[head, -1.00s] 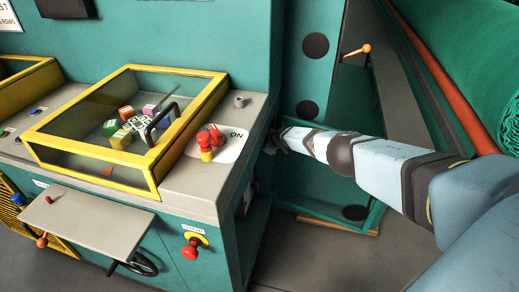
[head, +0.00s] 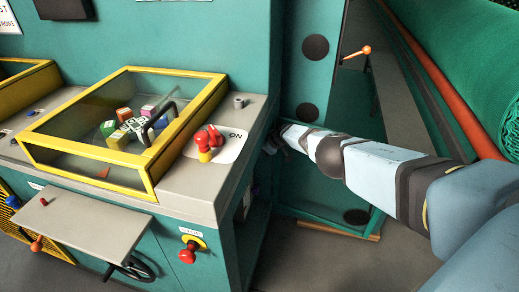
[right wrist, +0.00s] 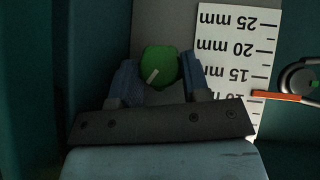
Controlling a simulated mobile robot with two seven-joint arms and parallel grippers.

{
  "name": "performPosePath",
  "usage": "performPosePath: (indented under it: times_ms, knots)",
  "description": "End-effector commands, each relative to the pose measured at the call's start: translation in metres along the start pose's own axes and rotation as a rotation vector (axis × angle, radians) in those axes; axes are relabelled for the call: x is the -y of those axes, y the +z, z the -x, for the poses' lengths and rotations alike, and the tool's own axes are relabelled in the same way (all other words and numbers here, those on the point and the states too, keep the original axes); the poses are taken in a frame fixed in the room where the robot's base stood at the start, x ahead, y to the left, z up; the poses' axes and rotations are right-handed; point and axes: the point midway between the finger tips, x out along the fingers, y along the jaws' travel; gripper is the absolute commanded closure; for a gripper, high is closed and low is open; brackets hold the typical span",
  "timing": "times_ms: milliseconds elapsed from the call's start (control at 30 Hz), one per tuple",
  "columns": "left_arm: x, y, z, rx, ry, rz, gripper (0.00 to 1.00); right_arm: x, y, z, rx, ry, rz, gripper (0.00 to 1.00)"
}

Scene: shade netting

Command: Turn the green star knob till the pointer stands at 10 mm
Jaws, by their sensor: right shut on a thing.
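In the right wrist view the green star knob (right wrist: 163,60) sits between the two blue fingers of my right gripper (right wrist: 160,66), which is shut on it. A pale mark shows on the knob's face. Right of it is a white millimetre scale (right wrist: 233,50), upside down in the picture. The orange pointer (right wrist: 275,96) lies across it below the 15 mm mark, close to the partly hidden 10 mm label. In the head view my right arm (head: 375,170) reaches to the machine's side; knob and scale are hidden there. My left gripper is not in view.
A dark round part with a green spot (right wrist: 304,80) is at the pointer's right end. In the head view a yellow-framed glass box (head: 120,105), a red-and-yellow control (head: 207,142) and a red stop button (head: 188,254) are left of my arm. A green roll (head: 480,60) is at right.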

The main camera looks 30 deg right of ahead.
Motion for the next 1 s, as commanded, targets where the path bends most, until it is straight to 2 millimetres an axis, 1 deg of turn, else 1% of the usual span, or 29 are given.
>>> performPosePath:
  times_ms: [33, 100, 133, 167, 200, 233, 467, 667, 867, 1000]
  knots:
    - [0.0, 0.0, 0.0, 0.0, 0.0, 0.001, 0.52, -0.003, -0.004, 0.001, -0.006, 0.005, -0.001, 0.81]
    - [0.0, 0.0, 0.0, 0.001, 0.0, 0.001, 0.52, -0.003, -0.004, 0.001, -0.006, 0.005, -0.001, 0.81]
    - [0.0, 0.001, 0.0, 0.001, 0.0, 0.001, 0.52, -0.003, -0.004, 0.001, -0.006, 0.005, -0.001, 0.52]
    - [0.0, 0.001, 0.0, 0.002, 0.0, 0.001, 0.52, -0.003, -0.004, 0.001, -0.006, 0.005, -0.001, 0.45]
    - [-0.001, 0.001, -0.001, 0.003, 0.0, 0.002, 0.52, -0.002, -0.004, 0.001, -0.006, 0.005, 0.0, 0.36]
    - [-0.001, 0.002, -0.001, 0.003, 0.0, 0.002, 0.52, -0.002, -0.004, 0.001, -0.005, 0.004, 0.0, 0.31]
    - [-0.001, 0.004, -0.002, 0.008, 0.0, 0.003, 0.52, -0.001, -0.002, 0.0, -0.003, 0.003, 0.0, 0.31]
    - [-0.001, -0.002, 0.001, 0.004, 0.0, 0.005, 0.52, -0.002, -0.002, 0.004, -0.001, 0.003, 0.001, 0.31]
    - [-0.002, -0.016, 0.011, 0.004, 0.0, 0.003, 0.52, -0.007, -0.005, 0.02, -0.002, 0.002, 0.001, 0.31]
    - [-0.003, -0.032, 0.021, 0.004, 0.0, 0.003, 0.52, -0.011, -0.006, 0.036, -0.002, 0.001, 0.001, 0.31]
